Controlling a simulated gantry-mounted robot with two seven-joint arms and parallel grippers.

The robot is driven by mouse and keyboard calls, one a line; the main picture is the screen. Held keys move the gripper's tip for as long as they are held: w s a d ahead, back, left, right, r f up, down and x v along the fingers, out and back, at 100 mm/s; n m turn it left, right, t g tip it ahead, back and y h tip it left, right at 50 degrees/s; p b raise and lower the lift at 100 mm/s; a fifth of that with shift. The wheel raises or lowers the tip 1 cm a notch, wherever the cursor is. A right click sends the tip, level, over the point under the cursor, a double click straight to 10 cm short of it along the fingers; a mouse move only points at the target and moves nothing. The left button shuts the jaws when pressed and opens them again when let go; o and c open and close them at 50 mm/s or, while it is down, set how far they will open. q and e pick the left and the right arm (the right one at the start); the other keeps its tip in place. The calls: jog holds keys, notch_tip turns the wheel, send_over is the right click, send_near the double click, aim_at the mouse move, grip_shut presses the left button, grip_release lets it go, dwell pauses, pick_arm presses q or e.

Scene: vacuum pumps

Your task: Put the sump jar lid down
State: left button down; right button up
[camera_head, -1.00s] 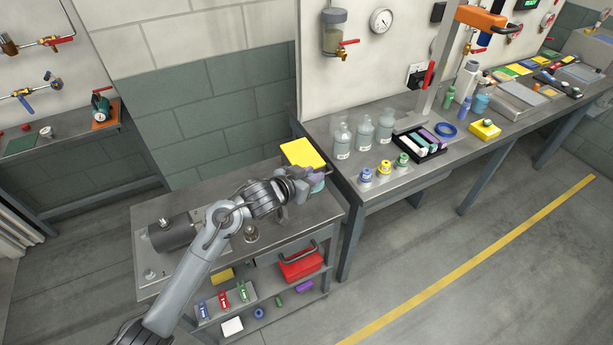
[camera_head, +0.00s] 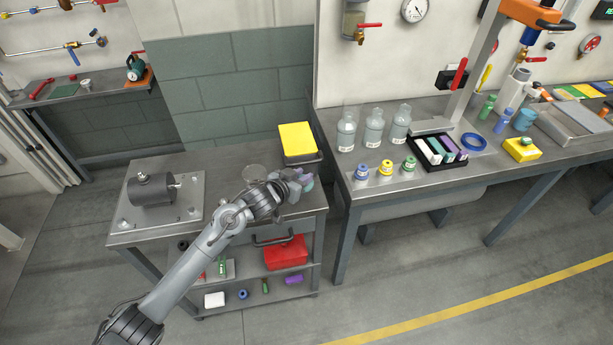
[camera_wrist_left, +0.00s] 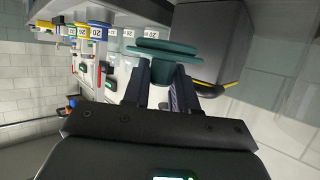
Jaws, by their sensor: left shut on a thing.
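The sump jar lid is a teal, flanged round piece (camera_wrist_left: 165,50), seen close up in the left wrist view. My left gripper (camera_head: 299,181) is shut on it; the two dark fingers (camera_wrist_left: 162,88) hold it from below in that picture. In the head view a bit of the lid (camera_head: 309,184) shows at the fingertips, over the right end of the grey cart top (camera_head: 225,175). I cannot tell whether the lid touches the cart. A clear round glass thing (camera_head: 255,172), possibly the sump jar, stands behind my forearm. My right gripper is out of view.
A yellow-topped dark bin (camera_head: 298,140) stands just behind the gripper. A dark pump (camera_head: 151,189) on a plate fills the cart's left side. The bench (camera_head: 365,205) on the right holds glass bottles (camera_head: 374,127) and small coloured-cap jars. Bare cart top lies between plate and glass thing.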

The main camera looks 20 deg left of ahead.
pick_arm(q)
jog(key=shift+a, duration=0.15)
dwell(0.3)
jog(key=shift+r+p, duration=0.1)
jog(key=shift+p, duration=0.4)
jog(key=shift+f+b, duration=1.1)
jog(key=shift+f, duration=1.5)
jog(key=shift+f, duration=0.15)
jog(key=shift+f+b, duration=0.15)
jog(key=shift+b, duration=0.15)
jog(key=shift+f, duration=0.45)
jog(key=shift+f, duration=0.3)
